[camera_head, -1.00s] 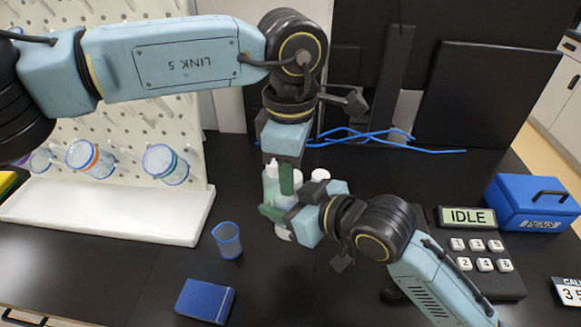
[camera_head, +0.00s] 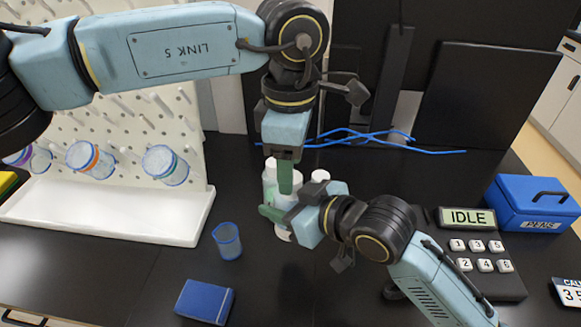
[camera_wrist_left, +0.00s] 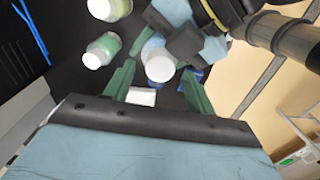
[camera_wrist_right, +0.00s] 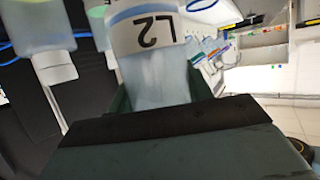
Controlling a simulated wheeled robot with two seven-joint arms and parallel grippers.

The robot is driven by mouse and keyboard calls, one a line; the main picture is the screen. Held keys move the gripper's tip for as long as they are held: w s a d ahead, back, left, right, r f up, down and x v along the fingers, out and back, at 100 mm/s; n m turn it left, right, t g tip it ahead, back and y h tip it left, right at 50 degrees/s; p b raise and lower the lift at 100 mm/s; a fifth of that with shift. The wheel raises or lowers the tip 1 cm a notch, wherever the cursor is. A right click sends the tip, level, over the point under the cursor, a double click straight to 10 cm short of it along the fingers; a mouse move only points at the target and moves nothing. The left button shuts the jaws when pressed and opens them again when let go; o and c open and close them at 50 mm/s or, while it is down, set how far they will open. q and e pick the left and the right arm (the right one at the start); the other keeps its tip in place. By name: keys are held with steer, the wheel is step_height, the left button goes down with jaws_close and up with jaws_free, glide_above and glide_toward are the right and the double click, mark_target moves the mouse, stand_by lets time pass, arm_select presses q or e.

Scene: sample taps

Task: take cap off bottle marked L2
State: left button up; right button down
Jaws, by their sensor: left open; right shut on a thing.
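The bottle marked L2 (camera_wrist_right: 150,80) is translucent with a white label, seen upside down in the right wrist view. My right gripper (camera_head: 280,211) is shut around its body. In the left wrist view a white cap (camera_wrist_left: 160,68) sits on top of the held bottle. My left gripper (camera_head: 285,187) is above it, pointing down. Its jaws are open, and the cap shows beyond and between the two green fingertips (camera_wrist_left: 157,82). The cap looks apart from the fingers. In the head view the fingers hide much of the held bottle.
Two other white-capped bottles (camera_wrist_left: 103,50) (camera_wrist_left: 108,8) stand close beside the held one. A small blue beaker (camera_head: 228,240) and a blue book (camera_head: 205,300) are in front. A keypad box (camera_head: 480,250) and blue pens box (camera_head: 532,203) stand right. A pegboard rack (camera_head: 110,215) stands left.

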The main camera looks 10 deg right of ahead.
arm_select(q)
step_height(320, 180, up, 3)
steer(key=shift+c, duration=0.2)
step_height(320, 180, up, 3)
steer(key=m, duration=0.3)
step_height(320, 180, down, 8)
steer(key=shift+r, duration=0.15)
steer(key=c, duration=1)
steer(key=shift+n, duration=1.5)
steer(key=shift+c, duration=0.2)
